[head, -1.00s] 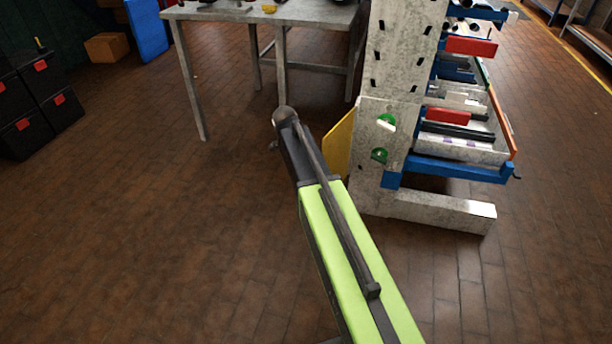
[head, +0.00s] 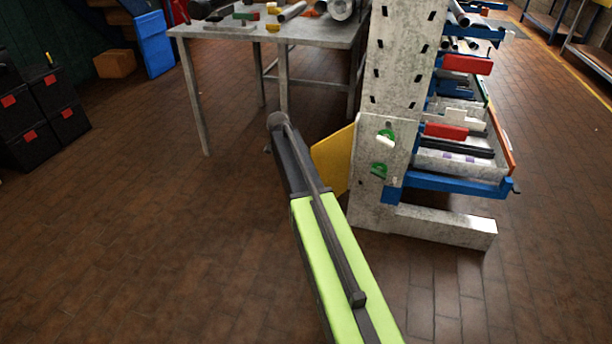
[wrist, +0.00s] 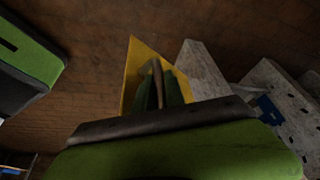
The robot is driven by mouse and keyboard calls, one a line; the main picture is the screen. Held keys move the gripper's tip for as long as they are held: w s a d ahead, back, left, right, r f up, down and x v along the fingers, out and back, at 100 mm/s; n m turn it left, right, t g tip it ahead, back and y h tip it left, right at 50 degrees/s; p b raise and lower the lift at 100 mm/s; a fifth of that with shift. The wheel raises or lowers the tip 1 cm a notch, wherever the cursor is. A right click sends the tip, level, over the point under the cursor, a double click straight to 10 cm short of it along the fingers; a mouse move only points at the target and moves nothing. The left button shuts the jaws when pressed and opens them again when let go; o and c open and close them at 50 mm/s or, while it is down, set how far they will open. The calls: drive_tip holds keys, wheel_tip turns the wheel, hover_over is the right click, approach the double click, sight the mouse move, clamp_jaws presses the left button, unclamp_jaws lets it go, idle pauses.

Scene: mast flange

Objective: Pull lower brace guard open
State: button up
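The lower brace guard is a yellow panel (head: 336,158) low on the left side of the grey mast (head: 400,60). It stands out to the left from the mast at an angle, partly open. In the wrist view the guard (wrist: 131,75) rises behind my gripper (wrist: 164,88). The dark green fingers are close against the guard's face, with a curved grey-brown bar between or in front of them. Whether they are closed on that bar is unclear. In the head view my arm hides the gripper and part of the guard.
A grey workbench (head: 290,36) with tools and parts stands behind, left of the mast. The mast's foot (head: 445,228) juts right along the floor. Blue-armed racks with trays (head: 460,160) hang on the mast's right. Black bins (head: 45,115) stand far left. The floor between is clear.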

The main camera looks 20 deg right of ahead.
drive_tip(key=o, duration=0.4)
drive_tip(key=shift+c, duration=0.2)
drive_tip(key=p+v, duration=1.6)
drive_tip(key=v, duration=0.1)
drive_tip(key=shift+r, duration=0.1)
